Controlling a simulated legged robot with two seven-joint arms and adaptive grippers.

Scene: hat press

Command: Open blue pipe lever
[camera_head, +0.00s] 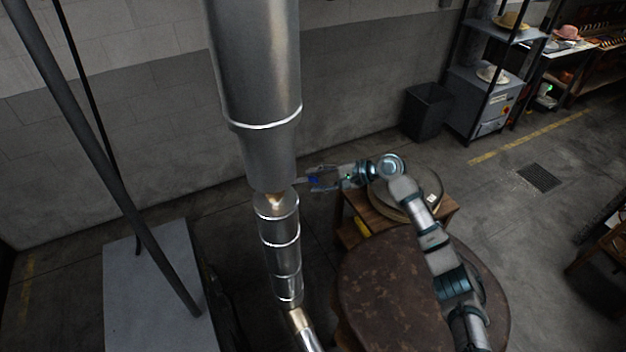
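A large metal pipe (256,80) hangs down at the centre left, with a narrower segmented metal pipe (279,240) below it. A small blue piece (314,181), which looks like the blue lever, shows just right of the joint between the two pipes. My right gripper (311,180) reaches in from the right at that joint. Its fingers are apart, one above and one below the blue piece. I cannot tell whether they touch it. My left gripper is not in view.
A round brown table (385,295) stands below my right arm, with a small wooden stand (352,232) behind it. A grey box (150,290) and a slanting dark pole (100,160) are at left. A black bin (428,110) and shelves (487,85) stand at the back right.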

